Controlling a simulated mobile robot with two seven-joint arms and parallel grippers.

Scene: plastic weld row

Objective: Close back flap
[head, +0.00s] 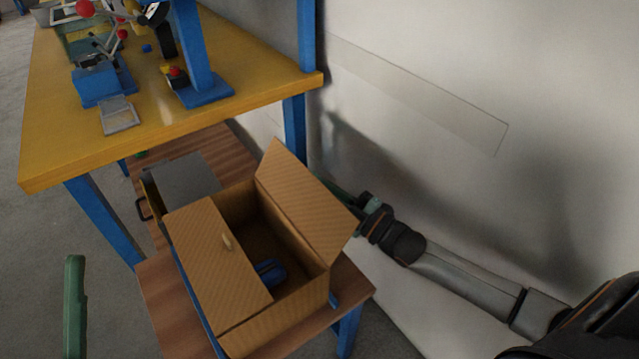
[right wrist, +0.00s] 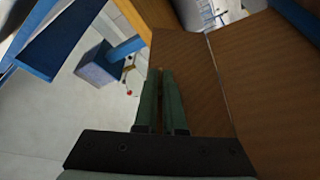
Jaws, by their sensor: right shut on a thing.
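An open cardboard box (head: 285,315) stands on a small wooden table in the head view. The back flap (head: 305,198), on the wall side, stands raised and tilted.
A blue object (head: 268,272) lies inside the box. A grey case (head: 183,180) stands behind it. A yellow workbench (head: 60,130) with blue legs and tools is at the upper left. The pale wall (head: 450,60) is close on the right.

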